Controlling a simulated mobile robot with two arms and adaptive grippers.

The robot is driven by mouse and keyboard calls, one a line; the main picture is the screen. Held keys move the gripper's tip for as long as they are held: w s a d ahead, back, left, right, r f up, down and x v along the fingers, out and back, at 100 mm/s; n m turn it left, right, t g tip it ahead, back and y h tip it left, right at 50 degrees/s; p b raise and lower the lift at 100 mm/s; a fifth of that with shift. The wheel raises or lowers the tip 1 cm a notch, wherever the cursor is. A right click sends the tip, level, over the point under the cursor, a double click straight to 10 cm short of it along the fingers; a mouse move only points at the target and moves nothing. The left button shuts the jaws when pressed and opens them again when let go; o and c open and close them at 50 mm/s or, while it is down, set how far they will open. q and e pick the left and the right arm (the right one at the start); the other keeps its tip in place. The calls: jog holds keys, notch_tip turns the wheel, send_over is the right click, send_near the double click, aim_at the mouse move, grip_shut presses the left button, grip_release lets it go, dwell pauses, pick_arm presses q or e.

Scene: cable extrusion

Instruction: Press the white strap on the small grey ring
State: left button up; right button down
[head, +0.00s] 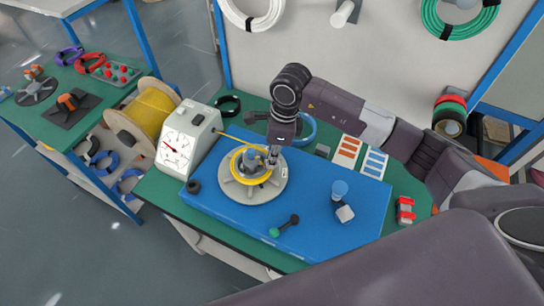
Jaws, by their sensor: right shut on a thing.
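My right gripper (272,158) reaches down from above onto the right side of a yellow cable coil (238,163). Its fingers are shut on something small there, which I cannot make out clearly. The coil lies around a blue-grey hub on a round grey turntable (238,190). A small white patch (284,173) shows on the right of the turntable, beside the fingertips; I cannot tell if it is the white strap. I cannot pick out the small grey ring with certainty. My left gripper is not in view.
The turntable stands on a blue mat (322,232) on a green table. A white gauge box (188,140) and a yellow cable spool (152,112) are at left.

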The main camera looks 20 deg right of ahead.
jog(key=shift+s+f, duration=0.2)
jog(key=shift+f, duration=0.05)
jog(key=c, duration=1.8)
grip_release()
jog(key=shift+w, duration=0.1)
jog(key=shift+c, duration=0.2)
jog(key=shift+r, duration=0.15)
jog(key=shift+w+r+p, duration=0.1)
jog(key=shift+r+p, duration=2)
jog(key=shift+r, duration=1.9)
